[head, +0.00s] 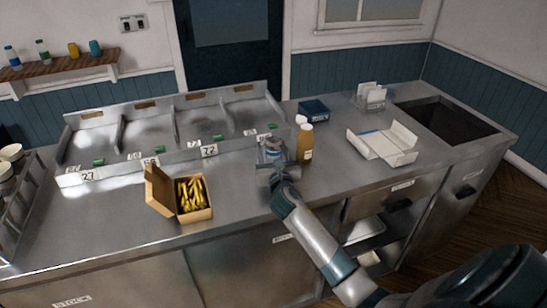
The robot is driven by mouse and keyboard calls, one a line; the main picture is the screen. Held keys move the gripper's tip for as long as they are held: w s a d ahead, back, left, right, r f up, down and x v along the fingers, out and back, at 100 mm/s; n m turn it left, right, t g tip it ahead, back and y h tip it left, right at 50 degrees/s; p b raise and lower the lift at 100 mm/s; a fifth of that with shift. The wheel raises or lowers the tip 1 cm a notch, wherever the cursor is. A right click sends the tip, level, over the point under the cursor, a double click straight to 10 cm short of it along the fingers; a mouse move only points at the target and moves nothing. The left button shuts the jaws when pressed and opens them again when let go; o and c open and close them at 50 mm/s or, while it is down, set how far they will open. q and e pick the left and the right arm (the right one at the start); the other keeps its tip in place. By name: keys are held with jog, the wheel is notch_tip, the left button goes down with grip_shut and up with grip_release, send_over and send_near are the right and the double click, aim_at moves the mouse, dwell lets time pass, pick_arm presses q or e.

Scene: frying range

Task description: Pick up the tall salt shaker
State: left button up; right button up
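My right gripper (270,166) is over the steel counter, just left of an amber bottle (305,146). A small greyish, clear-looking object with a bluish top (272,145) stands at its fingers and may be a shaker. The gripper hides its lower part, and I cannot tell whether the fingers are closed on it. A white rounded top (301,119) shows behind the amber bottle; the bottle hides the rest, so I cannot tell whether it is the tall salt shaker. My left gripper is not in view.
An open cardboard box of yellow fries (180,194) stands left of the gripper. Numbered steel bins (150,135) run behind. A dark blue box (313,110), an open white carton (383,145), a card holder (371,95) and a dark sunken basin (445,122) lie to the right.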

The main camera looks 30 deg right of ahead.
jog(key=c, duration=1.2)
jog(key=shift+o, duration=0.2)
jog(key=shift+r, duration=0.15)
notch_tip(320, 180, up, 10)
